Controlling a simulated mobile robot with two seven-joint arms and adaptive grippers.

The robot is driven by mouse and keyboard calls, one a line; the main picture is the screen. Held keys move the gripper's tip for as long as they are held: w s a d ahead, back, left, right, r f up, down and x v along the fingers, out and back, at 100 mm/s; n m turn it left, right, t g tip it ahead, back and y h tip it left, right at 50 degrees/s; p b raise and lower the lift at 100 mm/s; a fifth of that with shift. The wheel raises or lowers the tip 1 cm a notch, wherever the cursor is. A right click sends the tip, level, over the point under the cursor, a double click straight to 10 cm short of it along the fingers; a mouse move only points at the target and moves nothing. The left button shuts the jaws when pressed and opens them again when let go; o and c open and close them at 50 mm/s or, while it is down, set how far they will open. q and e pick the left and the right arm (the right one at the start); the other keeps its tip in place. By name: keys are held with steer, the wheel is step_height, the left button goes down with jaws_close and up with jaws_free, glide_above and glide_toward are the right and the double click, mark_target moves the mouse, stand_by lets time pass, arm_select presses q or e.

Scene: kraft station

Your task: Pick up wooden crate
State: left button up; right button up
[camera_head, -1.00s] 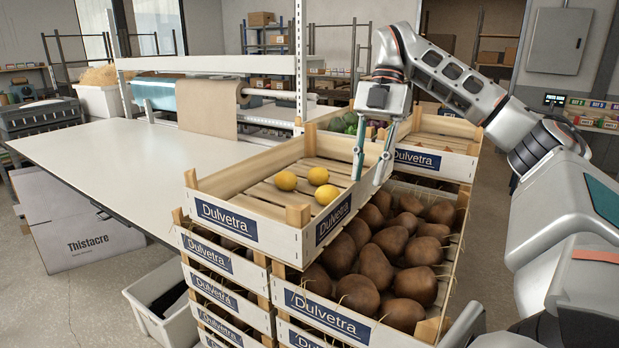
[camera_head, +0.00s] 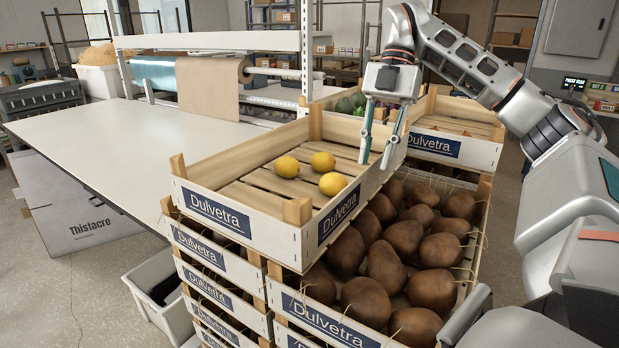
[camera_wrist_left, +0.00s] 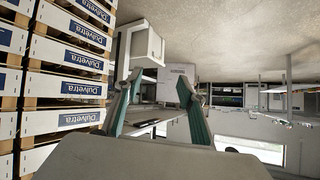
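A wooden crate (camera_head: 262,235) labelled Dulvetra holds 3 yellow lemons (camera_head: 323,161) and sits on top of stacked crates. My right gripper (camera_head: 376,160) is at its right wall, toward the back corner. One finger shows on the inner side, the other over the outer face, with a gap between them. I cannot tell whether either touches the wood. My left gripper (camera_wrist_left: 158,105) is open and empty in the left wrist view, with the crate stack (camera_wrist_left: 70,87) to its left. It is not visible in the head view.
A crate of brown potatoes (camera_head: 292,287) lies below and right of the lemon crate. Another crate (camera_head: 470,150) stands behind. A bare white table (camera_head: 110,145) is at left. A grey bin (camera_head: 140,285) and a Thistacre box (camera_head: 85,215) are on the floor.

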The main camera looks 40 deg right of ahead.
mark_target(365, 201)
steer(key=b+x, duration=0.2)
steer(key=x, duration=0.1)
steer(key=d+b+x, duration=0.1)
steer(key=b+x, duration=0.1)
steer(key=shift+w+f, duration=0.2)
steer(key=shift+a+f, duration=0.15)
steer(key=shift+f, duration=0.1)
steer(key=shift+s+r, duration=0.1)
steer(key=shift+r, duration=0.05)
arm_select(q)
steer(key=f, duration=0.4)
steer(key=shift+s+a+f, duration=0.1)
steer(key=shift+s+f, duration=0.15)
steer(key=shift+f, duration=0.1)
arm_select(e)
steer(key=shift+r, duration=0.1)
jaws_close()
